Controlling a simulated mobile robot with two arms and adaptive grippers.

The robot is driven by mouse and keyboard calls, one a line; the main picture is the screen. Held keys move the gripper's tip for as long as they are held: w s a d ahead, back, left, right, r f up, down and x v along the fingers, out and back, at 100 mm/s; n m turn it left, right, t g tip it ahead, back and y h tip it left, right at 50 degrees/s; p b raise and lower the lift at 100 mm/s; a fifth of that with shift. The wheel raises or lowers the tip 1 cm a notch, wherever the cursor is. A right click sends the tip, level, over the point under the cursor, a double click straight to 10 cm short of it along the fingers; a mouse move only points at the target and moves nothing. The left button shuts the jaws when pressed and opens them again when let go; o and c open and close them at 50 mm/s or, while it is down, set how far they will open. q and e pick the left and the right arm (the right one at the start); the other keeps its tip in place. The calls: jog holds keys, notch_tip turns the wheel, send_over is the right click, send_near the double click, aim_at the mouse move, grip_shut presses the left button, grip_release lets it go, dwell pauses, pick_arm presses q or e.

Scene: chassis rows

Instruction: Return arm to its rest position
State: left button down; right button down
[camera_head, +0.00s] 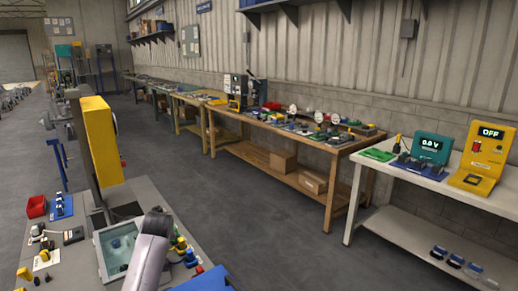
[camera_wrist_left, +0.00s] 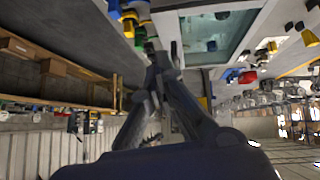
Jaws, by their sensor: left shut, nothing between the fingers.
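My left gripper (camera_wrist_left: 160,62) shows in the left wrist view, its dark fingers closed together with nothing held between them. Its fingertips are near the edge of a bench that holds a framed glassy panel (camera_wrist_left: 215,38). In the head view my grey left arm link rises from the bottom edge in front of the same panel (camera_head: 115,245), hiding part of it. The gripper's fingers cannot be made out in the head view. My right gripper is in neither view.
The near bench carries small coloured parts, a red bin (camera_head: 36,207) and a yellow upright unit (camera_head: 100,140). A wooden bench (camera_head: 285,145) and a white table (camera_head: 430,178) with a teal meter (camera_head: 430,147) and yellow meter (camera_head: 487,158) line the wall. The grey floor (camera_head: 250,225) between is clear.

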pick_arm(q)
jog(key=s+d+f+m+g+h, duration=0.1)
jog(key=s+d+f+m, duration=0.1)
jog(key=s+f, duration=0.8)
jog(key=s+d+f+m+g+h, duration=0.1)
jog(key=s+d+f+m, duration=0.3)
jog(key=s, duration=1)
jog(key=s+d+m+g+h, duration=0.1)
jog(key=s+d+m, duration=0.1)
jog(key=s, duration=1)
jog(key=s+d+m+g+h, duration=0.1)
jog(key=s+d, duration=0.1)
jog(key=s, duration=1)
notch_tip(320, 180, down, 24)
jog(key=g, duration=0.1)
jog(key=s+a+f+m+g, duration=0.1)
jog(key=s+a+f, duration=0.2)
jog(key=s+f, duration=1.5)
jog(key=shift+g, duration=0.3)
jog(key=shift+s, duration=0.1)
